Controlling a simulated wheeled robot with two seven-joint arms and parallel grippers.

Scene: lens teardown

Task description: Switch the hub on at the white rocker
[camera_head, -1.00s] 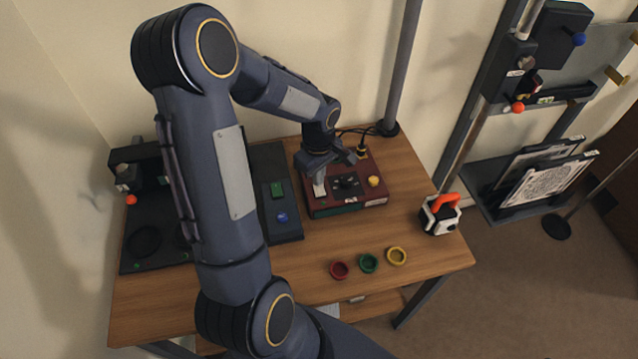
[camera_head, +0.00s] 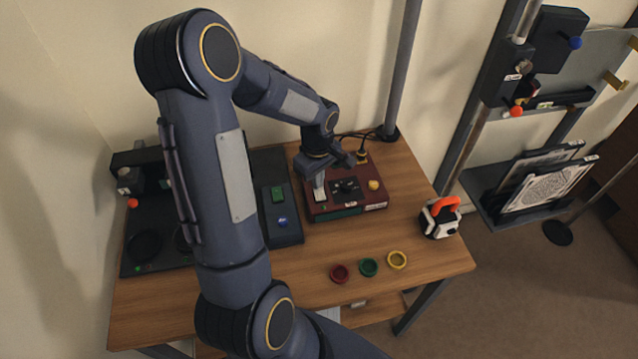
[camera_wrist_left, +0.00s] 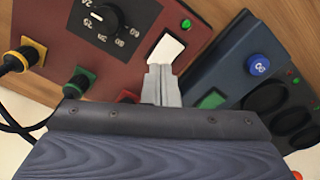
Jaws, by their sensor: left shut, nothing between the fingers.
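In the head view the gripper (camera_head: 317,178) is over the hub's left side. My right gripper is not in view.
A dark blue unit with a blue knob (camera_head: 283,222) and a green button (camera_head: 277,194) stands left of the hub. Red (camera_head: 339,273), green (camera_head: 368,267) and yellow (camera_head: 397,259) rings lie in front. A white-and-orange device (camera_head: 440,216) stands at the table's right edge.

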